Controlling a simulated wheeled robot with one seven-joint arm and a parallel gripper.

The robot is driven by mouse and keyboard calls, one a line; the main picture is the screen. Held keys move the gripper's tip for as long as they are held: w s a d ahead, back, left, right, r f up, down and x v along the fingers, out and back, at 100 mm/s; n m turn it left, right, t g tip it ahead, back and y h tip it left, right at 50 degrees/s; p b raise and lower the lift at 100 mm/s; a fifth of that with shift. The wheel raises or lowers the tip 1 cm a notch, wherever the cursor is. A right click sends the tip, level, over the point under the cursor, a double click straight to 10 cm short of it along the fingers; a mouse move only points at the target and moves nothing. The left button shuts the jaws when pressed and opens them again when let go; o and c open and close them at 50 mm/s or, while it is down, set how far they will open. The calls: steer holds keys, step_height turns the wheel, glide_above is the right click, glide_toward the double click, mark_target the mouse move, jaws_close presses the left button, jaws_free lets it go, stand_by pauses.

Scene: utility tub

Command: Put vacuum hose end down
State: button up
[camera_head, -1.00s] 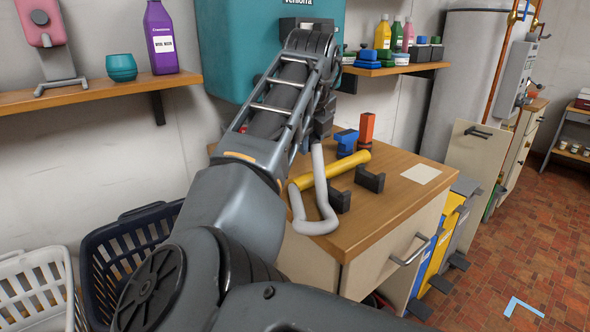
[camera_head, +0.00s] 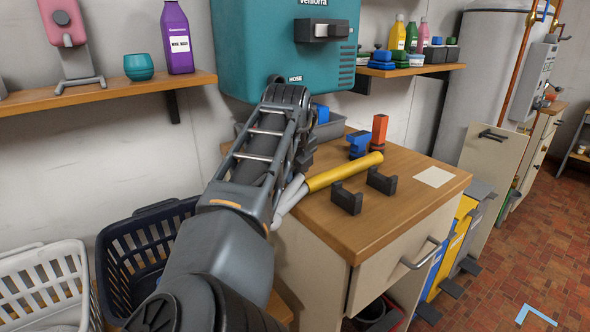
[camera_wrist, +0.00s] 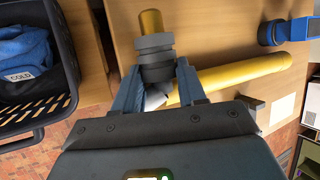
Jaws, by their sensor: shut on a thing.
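In the wrist view my gripper (camera_wrist: 157,82) is shut on the vacuum hose end (camera_wrist: 154,48), a ribbed grey collar with a yellow tip. The tip points away from me, over the wooden counter; whether it touches the wood is unclear. In the head view my arm hides the hose end and my fingers. A pale hose (camera_head: 288,199) shows beside my arm at the counter's left edge. It meets a thick yellow tube (camera_head: 343,173) lying on the counter (camera_head: 390,222); the tube also shows in the wrist view (camera_wrist: 235,76).
Two black cradles (camera_head: 347,199) (camera_head: 381,181) stand in front of the yellow tube. Blue (camera_head: 358,146) and orange (camera_head: 379,130) items stand behind it. A teal wall unit (camera_head: 250,50) is above. A dark basket (camera_head: 140,255) is left. Bare wood lies at the counter's front.

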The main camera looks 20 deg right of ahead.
steer(key=shift+f, duration=0.5)
steer(key=shift+f, duration=0.1)
steer(key=o, duration=1.1)
